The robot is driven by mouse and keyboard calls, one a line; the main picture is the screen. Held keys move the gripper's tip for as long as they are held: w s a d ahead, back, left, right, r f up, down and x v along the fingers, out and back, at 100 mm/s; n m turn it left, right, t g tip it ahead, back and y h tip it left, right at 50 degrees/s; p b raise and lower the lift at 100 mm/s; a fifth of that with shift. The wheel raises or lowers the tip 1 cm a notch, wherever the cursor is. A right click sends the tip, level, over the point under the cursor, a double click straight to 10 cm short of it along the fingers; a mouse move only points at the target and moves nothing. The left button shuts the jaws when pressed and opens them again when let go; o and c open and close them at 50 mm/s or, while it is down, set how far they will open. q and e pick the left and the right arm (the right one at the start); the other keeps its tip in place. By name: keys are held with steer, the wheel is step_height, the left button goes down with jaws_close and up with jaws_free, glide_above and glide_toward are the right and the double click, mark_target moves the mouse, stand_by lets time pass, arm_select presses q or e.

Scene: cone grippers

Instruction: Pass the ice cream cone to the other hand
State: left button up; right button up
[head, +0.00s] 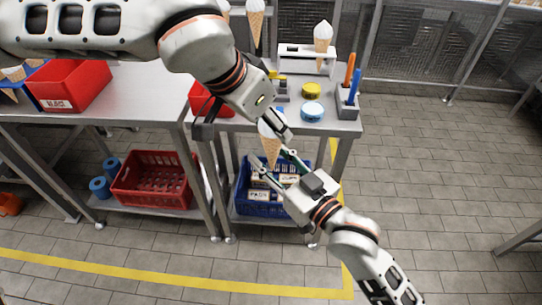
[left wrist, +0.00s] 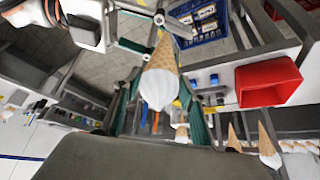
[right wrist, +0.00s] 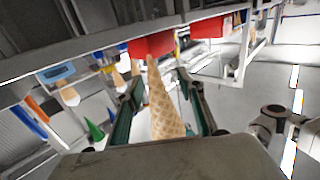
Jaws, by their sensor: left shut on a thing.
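The ice cream cone (head: 271,150) has a tan wafer and a white top. It hangs in the air in front of the table, white end up and wafer tip down. My left gripper (head: 269,122) is shut on its white upper part, which also shows in the left wrist view (left wrist: 158,88). My right gripper (head: 276,162) is open, with one finger on either side of the lower wafer. In the right wrist view the wafer (right wrist: 163,110) stands between the spread fingers, with gaps beside it. My left arm hides part of the table behind.
The metal table (head: 325,122) behind holds a white cone stand (head: 307,50), a yellow tub (head: 311,90), a blue tub (head: 312,112) and a pen holder (head: 348,104). A blue crate (head: 262,206) and a red crate (head: 150,182) sit on lower shelves.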

steer(key=c, duration=0.9)
arm_select(q)
steer(key=o, duration=0.9)
